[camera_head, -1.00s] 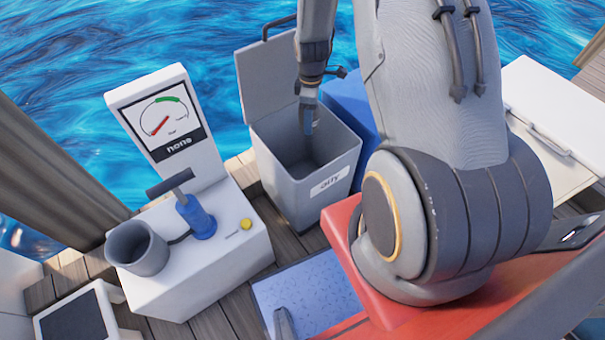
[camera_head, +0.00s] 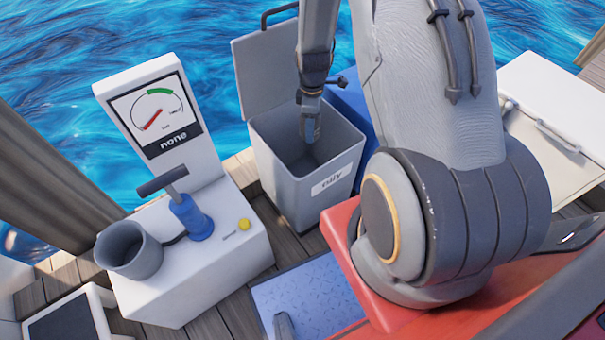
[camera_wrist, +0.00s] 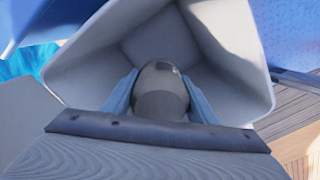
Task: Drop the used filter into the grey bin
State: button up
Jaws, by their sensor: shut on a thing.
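The grey bin (camera_head: 283,180) stands open on the deck with its lid tilted up at the back and a white label on its front. My gripper (camera_head: 311,132) points down at the bin's mouth, with its fingertips over or just inside the opening; the exact depth is hard to tell. In the wrist view, the blue fingers are shut on the used filter (camera_wrist: 160,90), a dark grey rounded thing. The bin's pale inner walls (camera_wrist: 85,75) surround it there, and the bin looks empty. The filter is barely visible in the head view.
A white stand (camera_head: 200,270) left of the bin carries a gauge panel (camera_head: 153,110), a blue hand pump (camera_head: 192,215) and a grey cup (camera_head: 128,250). A blue box (camera_head: 352,105) is behind the bin. A white chest (camera_head: 555,100) is at the right.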

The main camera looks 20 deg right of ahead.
jog(key=o, duration=1.3)
jog(key=shift+o, duration=0.2)
jog(key=shift+r, duration=0.15)
jog(key=shift+r, duration=3.8)
